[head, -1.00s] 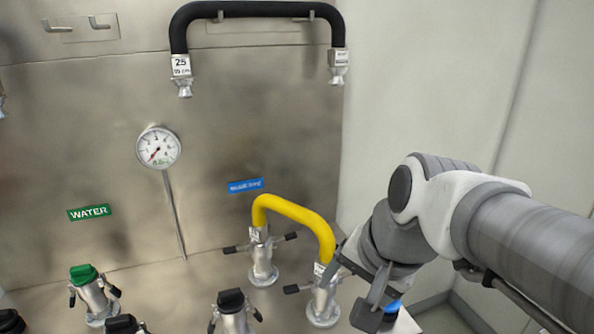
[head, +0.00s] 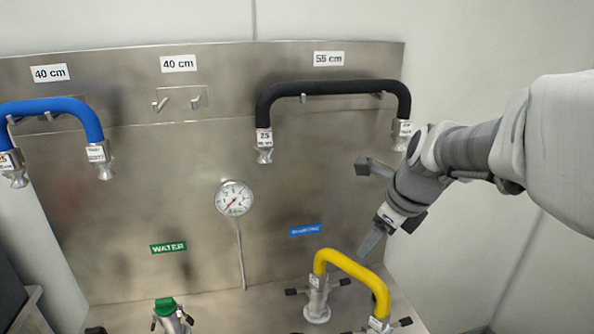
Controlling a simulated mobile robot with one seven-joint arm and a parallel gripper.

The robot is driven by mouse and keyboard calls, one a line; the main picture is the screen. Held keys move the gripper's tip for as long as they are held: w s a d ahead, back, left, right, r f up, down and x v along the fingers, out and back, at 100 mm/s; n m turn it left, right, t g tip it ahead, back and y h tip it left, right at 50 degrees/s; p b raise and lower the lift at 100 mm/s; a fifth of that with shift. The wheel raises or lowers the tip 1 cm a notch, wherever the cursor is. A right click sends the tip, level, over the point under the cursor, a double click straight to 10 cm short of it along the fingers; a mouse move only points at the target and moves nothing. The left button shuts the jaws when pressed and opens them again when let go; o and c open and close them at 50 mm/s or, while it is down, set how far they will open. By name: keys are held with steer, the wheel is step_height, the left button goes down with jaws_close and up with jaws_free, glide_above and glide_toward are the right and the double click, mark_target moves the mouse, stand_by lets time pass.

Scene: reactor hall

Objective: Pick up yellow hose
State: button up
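The yellow hose (head: 350,267) arches between two metal couplings low on the right of the panel in the head view. Its left end sits on a coupling (head: 317,296) with black levers; its right end sits on another coupling near the bottom edge. My gripper (head: 370,210) is above the hose and a little to its right, apart from it. One grey finger points down toward the hose and another part juts out to the upper left. The fingers look spread with nothing between them.
A black hose (head: 333,90) hangs on the panel above, left of my arm. A blue hose (head: 60,108) hangs at the far left. A gauge (head: 234,198) and a green-capped coupling (head: 168,312) are left of the yellow hose. A wall stands close on the right.

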mark_target(354, 265)
steer(key=x, duration=1.1)
steer(key=shift+d+f+b, duration=0.1)
steer(key=shift+f+b, duration=0.05)
steer(key=shift+b, duration=0.15)
steer(key=shift+w+x, duration=0.15)
steer(key=shift+x, duration=1.4)
steer(key=shift+w+x, duration=0.15)
steer(key=shift+x, duration=1.4)
steer(key=shift+d, duration=0.1)
steer(key=shift+c, duration=0.2)
steer(key=shift+r, duration=0.25)
jaws_close()
